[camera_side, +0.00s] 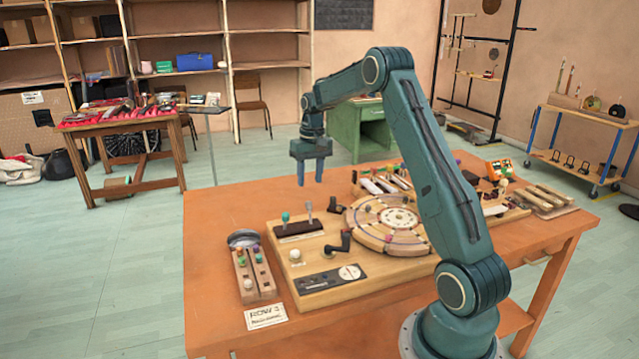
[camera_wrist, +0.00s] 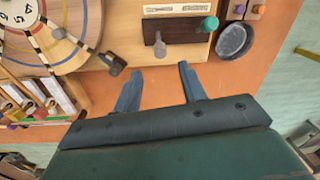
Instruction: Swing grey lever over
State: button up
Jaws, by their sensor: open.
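The grey lever (camera_side: 309,211) stands roughly upright at the right end of a dark brown block on the wooden board. In the wrist view the grey lever (camera_wrist: 159,46) lies just beyond the fingertips, about midway between them. A lever with a teal knob (camera_side: 286,217) stands beside it on the same block; its knob also shows in the wrist view (camera_wrist: 209,24). My gripper (camera_side: 315,183) is open and empty, pointing down, above and behind the block. In the wrist view its two fingers (camera_wrist: 159,70) are wide apart, with nothing between them.
A grey bowl (camera_side: 243,238) and a rack of coloured pegs (camera_side: 254,273) are left. The orange table (camera_side: 228,218) is bare at its back left.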

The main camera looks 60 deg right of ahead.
aim_at(309, 202)
jog(key=f, duration=0.8)
jog(key=shift+w+a, duration=0.2)
jog(key=shift+a, duration=0.05)
jog(key=shift+c, duration=0.3)
grip_shut()
jog(key=shift+s+a+r, duration=0.1)
jog(key=shift+s, duration=0.05)
jog(key=shift+s+a+r+t+h, duration=0.1)
jog(key=shift+s+a+t+h, duration=0.25)
jog(key=shift+t+h, duration=0.25)
jog(key=shift+s+a+t+h, duration=0.3)
jog(key=shift+a+t+h, duration=0.05)
jog(key=shift+t+h, duration=0.25)
jog(key=shift+s+a+f+t+h, duration=0.15)
jog(key=shift+s+a+t+h, duration=0.35)
jog(key=shift+t+h, duration=0.3)
jog(key=shift+s+a+f+t+h, duration=0.15)
jog(key=shift+s+a+t+h, duration=0.3)
jog(key=shift+t+h, duration=0.35)
jog(key=shift+o, duration=0.3)
grip_release()
